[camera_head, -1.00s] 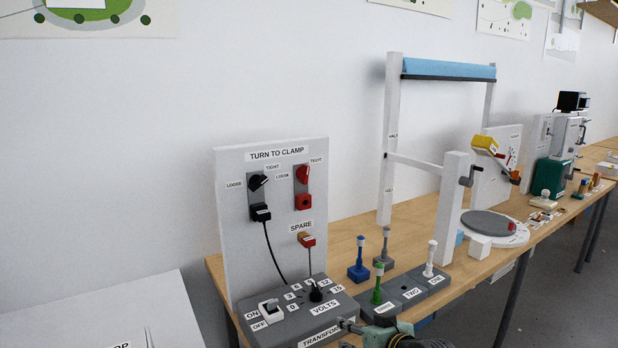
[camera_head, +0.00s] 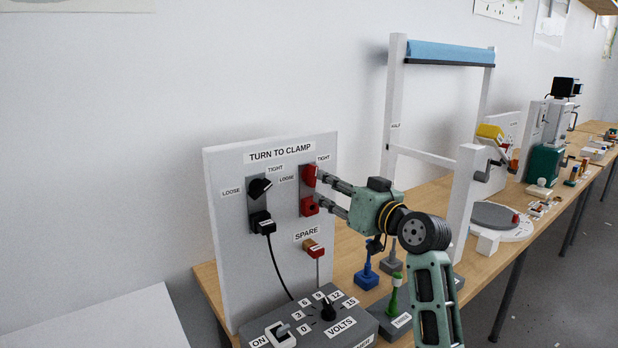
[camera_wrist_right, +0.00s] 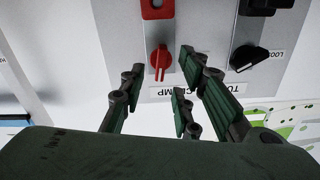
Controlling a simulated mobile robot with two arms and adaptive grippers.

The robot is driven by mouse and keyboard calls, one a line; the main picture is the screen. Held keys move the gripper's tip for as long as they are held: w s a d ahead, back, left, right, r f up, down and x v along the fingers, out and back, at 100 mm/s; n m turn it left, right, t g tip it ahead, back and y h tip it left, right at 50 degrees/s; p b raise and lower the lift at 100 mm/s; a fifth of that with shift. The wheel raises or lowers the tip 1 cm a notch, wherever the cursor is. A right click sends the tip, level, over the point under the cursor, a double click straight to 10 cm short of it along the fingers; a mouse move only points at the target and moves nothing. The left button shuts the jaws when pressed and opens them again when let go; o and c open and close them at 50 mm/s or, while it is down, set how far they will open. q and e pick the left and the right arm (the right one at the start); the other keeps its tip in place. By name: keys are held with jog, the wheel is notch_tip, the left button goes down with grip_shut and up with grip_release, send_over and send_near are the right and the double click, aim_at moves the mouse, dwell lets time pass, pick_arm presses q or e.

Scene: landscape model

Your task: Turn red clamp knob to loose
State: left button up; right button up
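The red clamp knob (camera_head: 308,174) sits on a grey plate on the upright white board, between LOOSE and TIGHT labels. In the right wrist view, which sees the board upside down, the red knob (camera_wrist_right: 160,60) has its pointer toward the TURN TO CLAMP title. My right gripper (camera_head: 322,190) reaches in from the right, close to the board. In the wrist view my right gripper (camera_wrist_right: 160,72) is open, with fingers on both sides of the knob and gaps between. I cannot tell how far the tips are from the board. My left gripper is not in view.
A red socket (camera_head: 309,207) lies just below the knob. A black knob (camera_head: 260,188) and black plug (camera_head: 262,223) with cable are to the left. A SPARE plug (camera_head: 313,247) hangs below. The transformer box (camera_head: 355,324) stands in front.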

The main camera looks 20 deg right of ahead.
aim_at(315, 179)
jog(key=x, duration=0.2)
jog(key=p+x, duration=0.1)
jog(key=shift+w+a+r, duration=0.1)
jog(key=shift+a+r, duration=0.1)
jog(key=shift+r, duration=0.1)
jog(key=shift+f+x, duration=0.2)
jog(key=shift+x, duration=0.85)
jog(key=shift+w, duration=0.25)
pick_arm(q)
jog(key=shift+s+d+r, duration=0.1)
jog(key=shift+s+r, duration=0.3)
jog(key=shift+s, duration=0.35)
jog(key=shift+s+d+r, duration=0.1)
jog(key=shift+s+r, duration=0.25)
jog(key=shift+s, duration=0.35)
pick_arm(e)
grip_shut()
